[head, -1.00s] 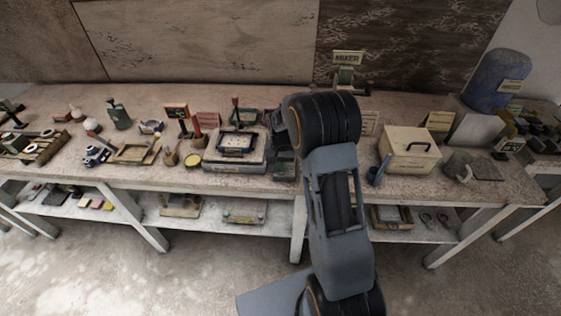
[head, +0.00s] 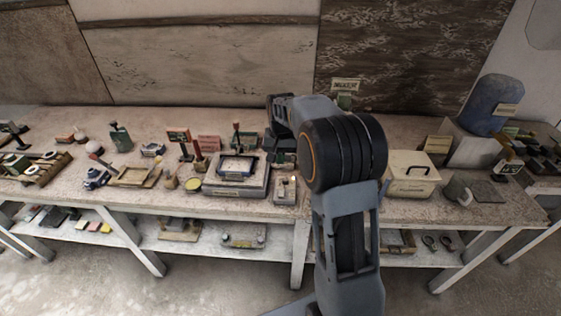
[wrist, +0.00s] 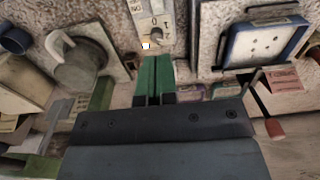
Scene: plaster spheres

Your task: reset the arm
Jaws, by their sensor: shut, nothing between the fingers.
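My gripper shows in the wrist view as two green fingers (wrist: 153,78) pressed together with nothing between them. They point toward a small pale switch panel (wrist: 156,30) with a round knob and a lit square; I cannot tell the gap between them. In the head view my arm rises in front of the bench, bent at a large black joint, with its wrist end over the back of the bench. The fingers are hidden or too small to make out there.
The long bench (head: 230,208) is crowded with tools. A blue-framed tray device (head: 238,185) stands left of my arm. A cream box with a black handle (head: 410,182) and a blue container (head: 490,105) stand to the right. A mixer sign (head: 345,86) is behind.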

